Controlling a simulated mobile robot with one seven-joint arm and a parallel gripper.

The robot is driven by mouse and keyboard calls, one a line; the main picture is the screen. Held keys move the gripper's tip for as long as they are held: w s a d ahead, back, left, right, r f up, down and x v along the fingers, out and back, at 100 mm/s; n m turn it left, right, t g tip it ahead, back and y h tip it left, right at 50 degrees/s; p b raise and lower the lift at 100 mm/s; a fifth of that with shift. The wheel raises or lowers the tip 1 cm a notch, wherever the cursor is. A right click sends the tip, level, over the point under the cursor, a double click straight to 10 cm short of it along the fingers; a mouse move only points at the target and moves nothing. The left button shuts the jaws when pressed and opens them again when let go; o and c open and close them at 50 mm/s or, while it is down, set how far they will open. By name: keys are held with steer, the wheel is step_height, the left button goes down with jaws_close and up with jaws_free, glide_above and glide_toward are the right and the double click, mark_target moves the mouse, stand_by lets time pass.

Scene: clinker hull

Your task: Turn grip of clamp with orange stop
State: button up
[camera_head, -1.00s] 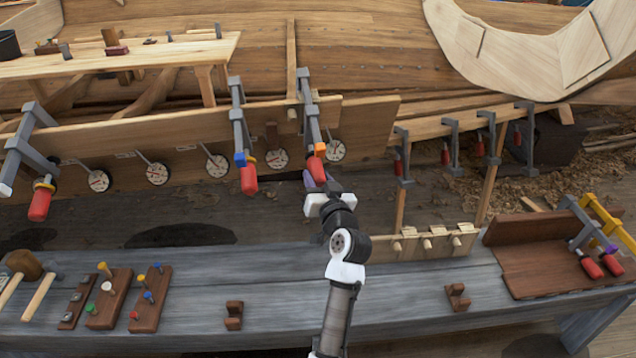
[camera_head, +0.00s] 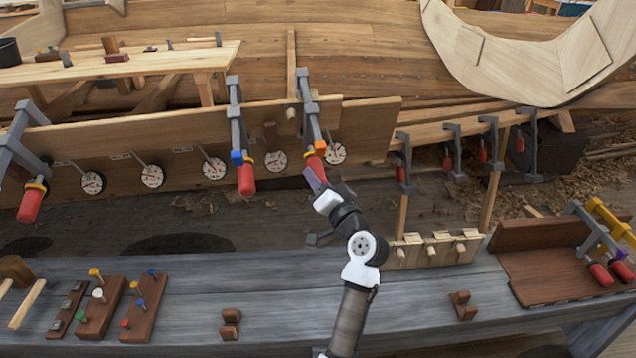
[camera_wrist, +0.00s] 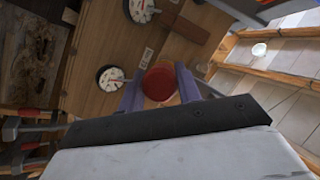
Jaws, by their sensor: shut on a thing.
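The clamp with the orange stop (camera_head: 320,145) is fastened on the plank at the hull, right of the clamp with the blue stop. Its red grip (camera_head: 316,164) hangs below the orange stop. My gripper (camera_head: 315,180) reaches it from below and is shut on this grip. In the wrist view, the round red end of the grip (camera_wrist: 159,82) sits between my two purple fingers. The fingers and wrist hide part of the grip in the head view.
The blue-stop clamp (camera_head: 239,157), with its red grip (camera_head: 246,180), hangs close on the left. A dial (camera_head: 335,153) is just right of the held clamp; several more line the plank leftward. The grey bench (camera_head: 270,285) lies below, carrying pegged blocks and tools.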

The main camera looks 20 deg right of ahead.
stand_by(0.3)
steer(key=o, duration=1)
steer(key=s+d+f+b, duration=0.1)
steer(key=s+d+b, duration=0.1)
steer(key=s, duration=1.1)
steer(key=shift+s+f+b, duration=0.3)
steer(key=shift+f+b, duration=0.05)
steer(key=shift+b, duration=0.15)
